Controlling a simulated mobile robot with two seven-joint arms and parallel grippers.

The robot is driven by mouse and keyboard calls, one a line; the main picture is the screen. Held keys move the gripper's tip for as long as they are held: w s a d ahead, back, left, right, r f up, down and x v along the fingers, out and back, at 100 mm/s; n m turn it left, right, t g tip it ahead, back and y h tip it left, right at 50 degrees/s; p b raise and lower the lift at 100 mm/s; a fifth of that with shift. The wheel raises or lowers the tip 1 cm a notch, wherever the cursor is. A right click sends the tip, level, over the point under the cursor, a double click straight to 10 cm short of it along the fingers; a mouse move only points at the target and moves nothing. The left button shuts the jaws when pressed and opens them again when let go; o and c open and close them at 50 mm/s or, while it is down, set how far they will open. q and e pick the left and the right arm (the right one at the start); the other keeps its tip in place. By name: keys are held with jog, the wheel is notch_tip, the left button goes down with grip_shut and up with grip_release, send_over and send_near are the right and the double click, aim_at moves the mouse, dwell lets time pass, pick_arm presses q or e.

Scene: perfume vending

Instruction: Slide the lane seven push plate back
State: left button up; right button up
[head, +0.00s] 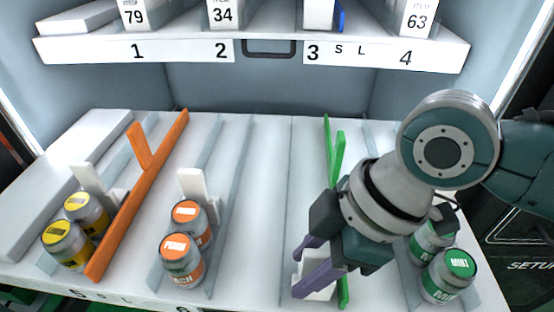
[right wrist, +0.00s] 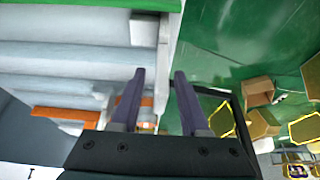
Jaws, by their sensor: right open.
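The lane seven push plate appears to be the white block (head: 318,288) near the front edge of the lower shelf, in the lane beside the green divider (head: 334,160). My right gripper (head: 303,268) is open, its two purple fingers low over the front of that lane. The fingers partly hide the plate, and I cannot tell whether they touch it. In the right wrist view the open fingers (right wrist: 159,72) point toward the shelf front, with green floor to the right. The lane seven number is hidden. My left gripper is not in view.
Yellow-topped jars (head: 70,245) and orange-topped jars (head: 182,258) stand in the left lanes, split by an orange divider (head: 137,195). Green-topped mint jars (head: 448,275) stand right of my gripper. The upper shelf (head: 250,52) overhangs behind. The lane behind the white block looks clear.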

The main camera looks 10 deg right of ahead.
grip_shut()
dwell(1.4)
